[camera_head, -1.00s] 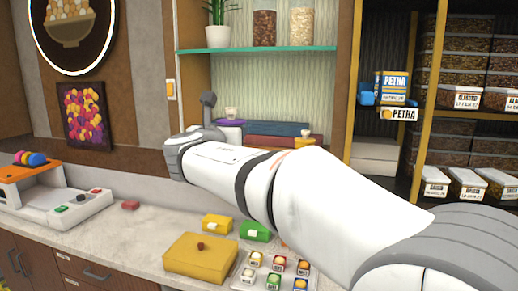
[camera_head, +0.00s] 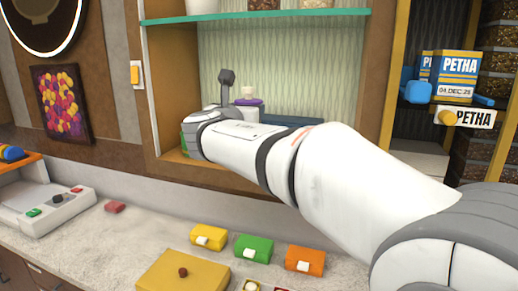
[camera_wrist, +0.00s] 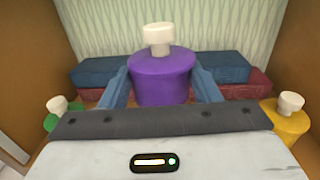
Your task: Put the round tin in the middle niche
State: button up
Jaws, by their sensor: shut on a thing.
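The round tin is purple with a white knob and stands upright between my gripper's two blue fingers in the wrist view (camera_wrist: 160,84). My gripper (camera_wrist: 160,92) is shut on it. In the head view a sliver of the purple tin (camera_head: 249,102) shows above my arm, which hides the fingers. The tin is inside the wooden-sided niche (camera_head: 172,100) under the teal shelf, with a striped green back wall (camera_wrist: 205,28). Whether its base touches the niche floor is hidden.
A green tin (camera_wrist: 50,124) stands left of my gripper and a yellow tin (camera_wrist: 287,118) right of it, both close. Behind the purple tin lie stacked blue boxes (camera_wrist: 222,66) and red boxes (camera_wrist: 238,85). The teal shelf (camera_head: 300,15) is overhead.

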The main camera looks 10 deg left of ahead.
jog(key=shift+w+f, duration=0.25)
notch_tip(320, 180, down, 9)
jog(key=shift+f, duration=0.15)
jog(key=shift+f, duration=0.1)
jog(key=o, duration=1)
jog(key=shift+s, duration=0.15)
jog(key=s+b, duration=0.2)
jog(key=s, duration=0.9)
jog(key=shift+s+b, duration=0.3)
jog(key=shift+s, duration=0.1)
jog(key=shift+a, duration=0.1)
